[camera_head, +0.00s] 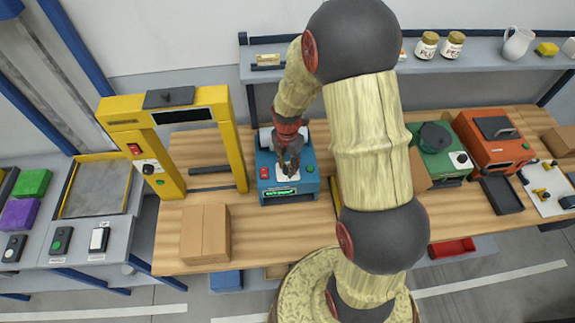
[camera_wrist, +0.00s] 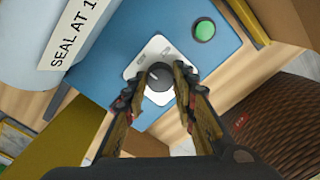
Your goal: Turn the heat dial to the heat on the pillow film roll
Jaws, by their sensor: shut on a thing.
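My gripper (camera_head: 289,163) is over the blue machine (camera_head: 268,173) on the wooden bench, pointing down. In the wrist view the gripper (camera_wrist: 158,88) has its two fingers on either side of a dark round dial (camera_wrist: 157,75) and is shut on it. The dial sits on a white plate (camera_wrist: 137,67) on the blue panel and has a light pointer mark; its scale is too small to read. A white film roll lies on the machine, and its label (camera_wrist: 72,32) reads "SEAL AT 1", with the rest cut off by the frame edge.
A green button (camera_wrist: 204,31) is near the dial. The machine has a lit green display (camera_head: 278,193). A yellow frame (camera_head: 235,140) stands to the left and a cardboard box (camera_head: 205,233) in front left. Green (camera_head: 440,150) and orange (camera_head: 492,142) machines stand to the right.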

